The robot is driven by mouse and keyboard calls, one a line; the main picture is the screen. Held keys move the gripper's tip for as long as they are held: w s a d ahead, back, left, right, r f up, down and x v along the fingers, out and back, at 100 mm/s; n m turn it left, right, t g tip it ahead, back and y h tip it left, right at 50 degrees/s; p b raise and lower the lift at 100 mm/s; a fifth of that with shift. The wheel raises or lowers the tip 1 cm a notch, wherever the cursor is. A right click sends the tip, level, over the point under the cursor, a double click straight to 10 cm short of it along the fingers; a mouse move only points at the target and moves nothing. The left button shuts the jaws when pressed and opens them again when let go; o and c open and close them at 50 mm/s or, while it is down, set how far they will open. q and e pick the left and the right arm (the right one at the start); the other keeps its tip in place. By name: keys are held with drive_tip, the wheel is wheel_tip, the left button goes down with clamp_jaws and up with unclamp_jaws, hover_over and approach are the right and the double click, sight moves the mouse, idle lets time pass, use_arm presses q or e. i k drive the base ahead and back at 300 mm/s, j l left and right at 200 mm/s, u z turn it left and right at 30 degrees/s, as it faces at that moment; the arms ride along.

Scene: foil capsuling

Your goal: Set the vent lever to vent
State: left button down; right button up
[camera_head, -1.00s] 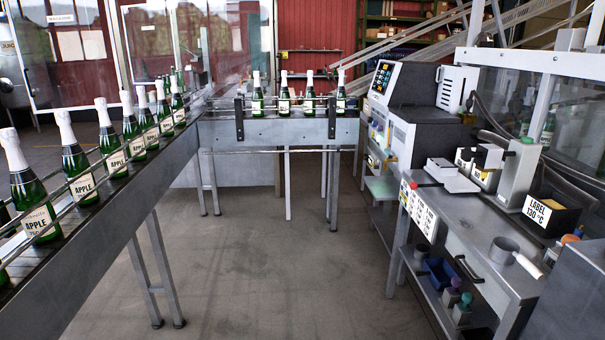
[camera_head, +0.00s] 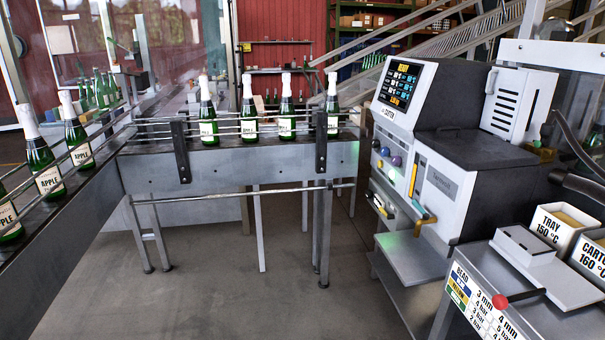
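The white and dark grey machine (camera_head: 460,125) stands at the right, its lit display (camera_head: 399,82) reading READY at the top. On its front are round knobs, a yellow upright strip (camera_head: 413,177) and a small yellow-handled lever (camera_head: 425,219) low down. Another lever with a red ball (camera_head: 500,301) sticks out beside a grey box device (camera_head: 524,246) on the bench at the lower right. I see no vent label that I can read, so I cannot tell which lever is the vent lever or its setting. Neither of my grippers is in view.
A conveyor with green bottles (camera_head: 249,122) crosses the middle; another line of bottles (camera_head: 46,172) runs along the left. A shelf (camera_head: 411,256) juts out below the machine. White labelled bins (camera_head: 561,228) stand on the bench. The grey floor (camera_head: 215,300) between is clear.

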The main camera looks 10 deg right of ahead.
sight(388, 217)
drive_tip(key=i+j+z, duration=0.1)
drive_tip(key=i+z, duration=0.25)
drive_tip(key=i, duration=0.2)
drive_tip(key=i+j+z, duration=0.2)
drive_tip(key=i+z, duration=0.15)
drive_tip(key=i, duration=0.15)
drive_tip(key=i+j+z, duration=0.35)
drive_tip(key=i, duration=0.15)
drive_tip(key=i+j+z, duration=0.65)
drive_tip(key=z, duration=0.2)
drive_tip(key=i+j+z, duration=0.4)
drive_tip(key=j, duration=0.15)
drive_tip(key=k+l, duration=0.05)
drive_tip(key=k, duration=0.05)
